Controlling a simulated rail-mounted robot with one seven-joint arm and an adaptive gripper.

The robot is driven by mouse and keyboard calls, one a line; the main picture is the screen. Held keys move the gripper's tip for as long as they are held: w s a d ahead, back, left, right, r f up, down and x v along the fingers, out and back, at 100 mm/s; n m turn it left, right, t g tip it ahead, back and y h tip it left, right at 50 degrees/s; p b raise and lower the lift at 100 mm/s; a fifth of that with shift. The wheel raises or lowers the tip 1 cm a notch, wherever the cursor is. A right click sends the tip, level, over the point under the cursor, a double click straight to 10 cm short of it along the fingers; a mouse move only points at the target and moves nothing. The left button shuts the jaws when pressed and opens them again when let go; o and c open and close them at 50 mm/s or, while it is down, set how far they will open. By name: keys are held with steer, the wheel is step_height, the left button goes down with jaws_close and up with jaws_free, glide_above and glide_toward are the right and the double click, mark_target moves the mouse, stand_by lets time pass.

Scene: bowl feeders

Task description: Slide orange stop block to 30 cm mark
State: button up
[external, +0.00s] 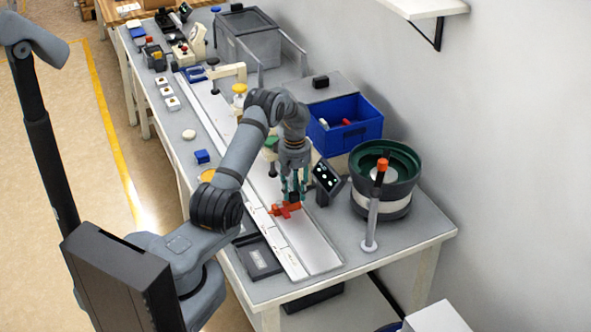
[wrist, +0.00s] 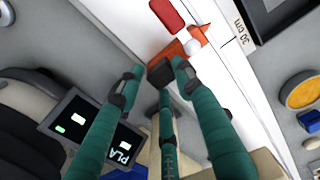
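The orange stop block (external: 285,210) sits across the pale rail near the near end of the bench. In the wrist view its orange body (wrist: 181,46) lies beyond the fingertips, with a dark knob (wrist: 160,73) on the near side. Its orange end is close to the line of the "30 cm" mark (wrist: 239,35); exact alignment is hard to tell. My gripper (external: 293,195) points down over the block. In the wrist view its teal fingers (wrist: 156,82) are spread around the knob, with a small gap at the left finger. The right finger's contact is unclear.
A small dark display (external: 326,180) stands close to my gripper. A blue bin (external: 345,125) is behind. A black box (external: 258,258) lies left of the rail.

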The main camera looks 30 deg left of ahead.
steer(key=shift+o, duration=0.4)
step_height(320, 180, up, 12)
stand_by(0.4)
steer(key=shift+d, duration=0.1)
steer(key=shift+c, duration=0.3)
